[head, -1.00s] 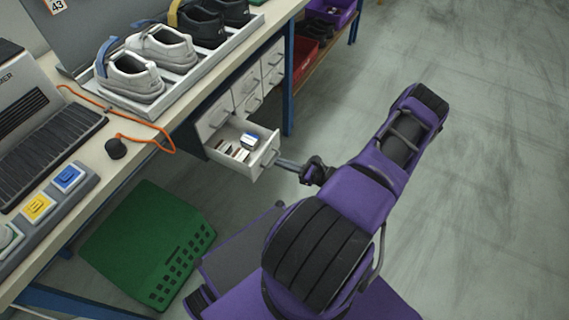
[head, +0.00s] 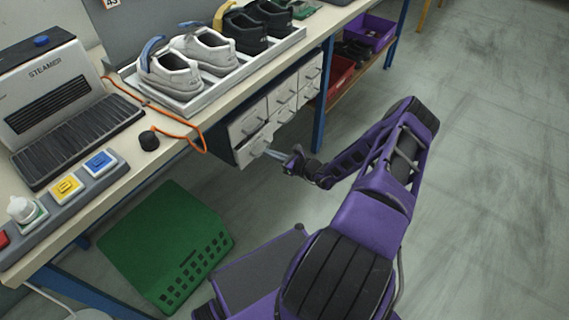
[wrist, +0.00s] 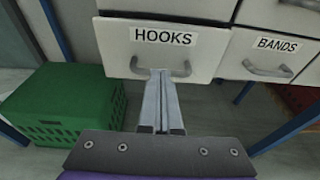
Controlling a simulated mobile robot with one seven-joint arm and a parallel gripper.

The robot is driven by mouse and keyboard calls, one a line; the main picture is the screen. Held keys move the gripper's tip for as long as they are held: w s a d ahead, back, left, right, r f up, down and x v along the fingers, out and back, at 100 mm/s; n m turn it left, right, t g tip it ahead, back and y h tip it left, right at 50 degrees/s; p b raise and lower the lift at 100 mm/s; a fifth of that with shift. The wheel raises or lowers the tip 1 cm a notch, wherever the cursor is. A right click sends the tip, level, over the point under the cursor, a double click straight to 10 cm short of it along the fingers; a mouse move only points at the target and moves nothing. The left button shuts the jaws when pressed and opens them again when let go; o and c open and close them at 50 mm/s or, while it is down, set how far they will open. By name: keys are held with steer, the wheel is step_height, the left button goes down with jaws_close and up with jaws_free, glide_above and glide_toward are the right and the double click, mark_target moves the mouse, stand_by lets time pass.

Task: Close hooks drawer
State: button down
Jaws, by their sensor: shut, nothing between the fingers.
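The hooks drawer (head: 253,147) is the lower left drawer of the white unit under the bench. In the wrist view its white front (wrist: 115,50) carries the label HOOKS and a grey bar handle. No drawer contents show. My gripper (head: 270,153) is shut and empty, pointing at the drawer front. In the wrist view its fingertips (wrist: 159,72) are at the middle of the handle, seemingly against the handle or front. Contact is hard to judge.
The BANDS drawer (wrist: 272,60) is just right of it. The bench (head: 165,148) carries shoes, a steamer (head: 45,95) and buttons. A blue leg (head: 325,90) stands right of the drawers. Floor at right is clear.

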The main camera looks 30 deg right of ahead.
mark_target(257, 146)
steer(key=shift+r+x, duration=0.25)
steer(key=shift+x, duration=1)
steer(key=shift+w+a+r, duration=0.1)
steer(key=shift+w, duration=0.05)
steer(key=shift+w+r, duration=0.1)
